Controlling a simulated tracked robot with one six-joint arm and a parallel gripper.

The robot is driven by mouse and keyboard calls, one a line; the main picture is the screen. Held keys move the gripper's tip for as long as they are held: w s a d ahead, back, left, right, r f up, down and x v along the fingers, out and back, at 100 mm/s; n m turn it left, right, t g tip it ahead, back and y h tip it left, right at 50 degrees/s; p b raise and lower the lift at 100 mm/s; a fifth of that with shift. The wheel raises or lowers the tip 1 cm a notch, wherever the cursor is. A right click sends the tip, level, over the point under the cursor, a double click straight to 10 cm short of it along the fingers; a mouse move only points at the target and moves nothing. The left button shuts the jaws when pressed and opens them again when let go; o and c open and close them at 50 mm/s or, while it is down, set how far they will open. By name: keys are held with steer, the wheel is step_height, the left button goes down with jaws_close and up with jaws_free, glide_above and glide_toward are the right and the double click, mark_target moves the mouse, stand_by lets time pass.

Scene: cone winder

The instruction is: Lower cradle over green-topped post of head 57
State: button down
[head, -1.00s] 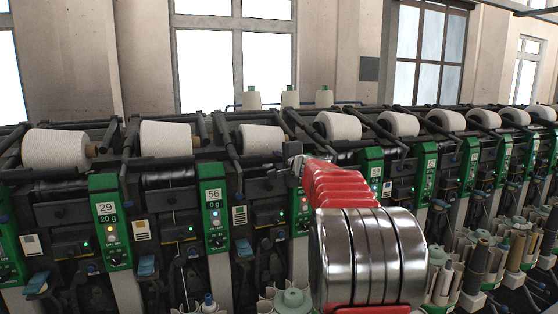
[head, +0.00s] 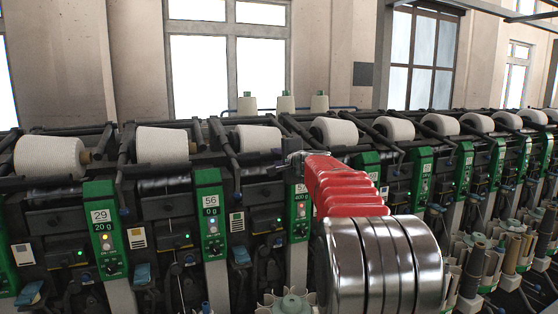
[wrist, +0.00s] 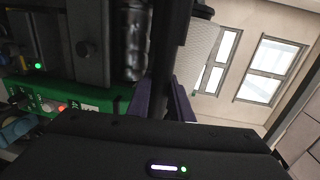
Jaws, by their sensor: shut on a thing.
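Head 57's post (head: 300,228) with its green top stands left of my arm in the head view. Its number label is partly covered. In the wrist view a green top with lit lamps (wrist: 75,97) lies at the left. My gripper (head: 291,158) is at the upper end of this post. In the wrist view my gripper's purple fingers (wrist: 164,103) are shut on a dark bar (wrist: 178,50), which looks like the cradle's arm. A white cone (wrist: 200,48) lies beside the bar. The cradle's far side is hidden.
Heads 56 (head: 209,215) and 29 (head: 102,230) stand to the left, with white cones above. More heads run off to the right. Several bobbins (head: 480,265) stand low at right. A window (head: 228,70) is in the wall behind.

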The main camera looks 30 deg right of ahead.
steer(key=shift+r, duration=0.2)
steer(key=c, duration=1.6)
jaws_free()
steer(key=shift+f, duration=0.1)
steer(key=shift+v, duration=6.85)
